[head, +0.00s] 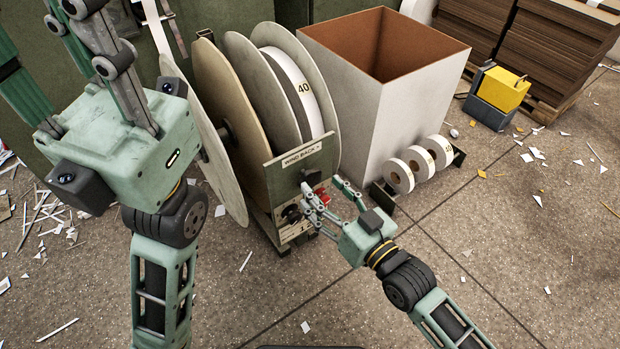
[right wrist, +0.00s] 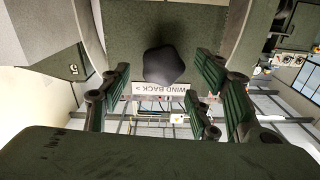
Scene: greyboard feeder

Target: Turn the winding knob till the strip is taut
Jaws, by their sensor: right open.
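The dark lobed winding knob (head: 308,175) is on the green front panel (head: 285,178) of the reel feeder, just below the "WIND BACK" label (head: 303,157). In the right wrist view the knob (right wrist: 167,65) sits between the spread fingers, with free space on both sides. My right gripper (head: 322,199) is open and empty in front of the panel. A white strip (head: 290,82) marked 40 is wound between the grey reel discs; its tension cannot be told. My left gripper (head: 85,12) is raised at the upper left, its fingertips cut by the frame's edge.
A red part (head: 322,195) and a black dial (head: 291,213) sit lower on the panel. A tall open box (head: 350,120) stands right of the reel, with small white rolls (head: 398,177) at its foot. Paper scraps litter the floor; the lower right floor is mostly clear.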

